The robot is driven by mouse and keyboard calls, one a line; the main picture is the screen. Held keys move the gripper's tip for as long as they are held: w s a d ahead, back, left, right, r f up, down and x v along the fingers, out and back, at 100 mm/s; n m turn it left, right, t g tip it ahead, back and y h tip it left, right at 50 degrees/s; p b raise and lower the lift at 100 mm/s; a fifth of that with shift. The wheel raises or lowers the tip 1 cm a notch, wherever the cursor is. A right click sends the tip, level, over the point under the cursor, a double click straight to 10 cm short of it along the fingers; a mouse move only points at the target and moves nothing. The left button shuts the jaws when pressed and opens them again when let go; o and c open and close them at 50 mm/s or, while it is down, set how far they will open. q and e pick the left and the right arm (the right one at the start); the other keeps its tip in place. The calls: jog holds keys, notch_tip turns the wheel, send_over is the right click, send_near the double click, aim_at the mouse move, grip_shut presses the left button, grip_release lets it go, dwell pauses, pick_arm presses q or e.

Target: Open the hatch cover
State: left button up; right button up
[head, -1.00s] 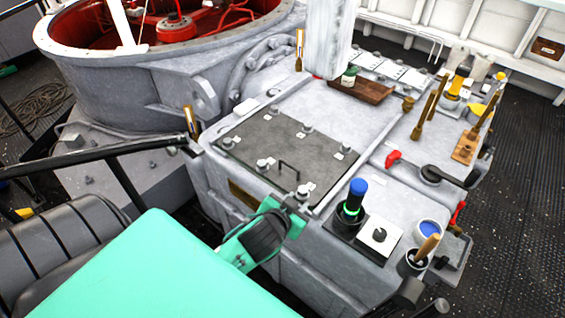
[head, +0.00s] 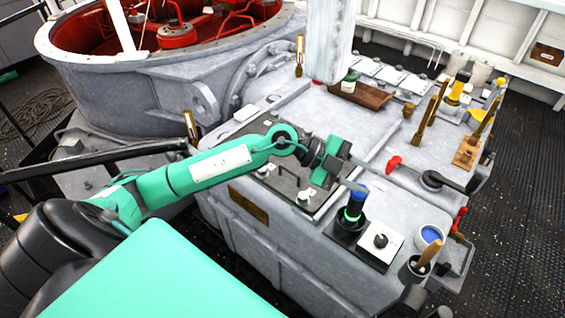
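The hatch cover (head: 251,128) is a dark grey flat panel set in the top of the grey metal housing. It lies flat and closed, with clamp knobs around its edge and a small black bar handle (head: 288,177). My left arm crosses above it and hides much of its middle. My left gripper (head: 362,175) is over the cover's right edge, pointing right, close above the blue-topped black cylinder (head: 353,207). Its fingers look apart with nothing between them. Whether it touches the cylinder is unclear. My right gripper is not in view.
Right of the cover stand a white box with a black knob (head: 380,241) and a cup of blue (head: 430,234). A red-handled lever (head: 394,164) and a wooden tray (head: 361,94) are farther back. A white post (head: 328,40) rises behind the cover.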

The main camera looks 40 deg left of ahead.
pick_arm(q)
jog(key=w+a+f+n+g+y, duration=0.1)
jog(key=w+a+f+n+y, duration=0.2)
jog(key=a+y, duration=0.65)
jog(key=n+g+y, duration=0.1)
jog(key=n+y, duration=0.1)
jog(key=y, duration=0.2)
send_near(282, 168)
jog(key=x, duration=0.3)
jog(key=p+x, duration=0.1)
jog(key=x, duration=0.2)
jog(key=shift+w, duration=0.25)
jog(key=shift+w+f+p, duration=0.1)
jog(key=shift+f+p, duration=0.2)
jog(key=shift+f, duration=0.3)
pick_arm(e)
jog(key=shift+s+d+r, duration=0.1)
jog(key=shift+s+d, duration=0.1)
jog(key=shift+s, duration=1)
pick_arm(q)
jog(key=c, duration=0.6)
grip_shut()
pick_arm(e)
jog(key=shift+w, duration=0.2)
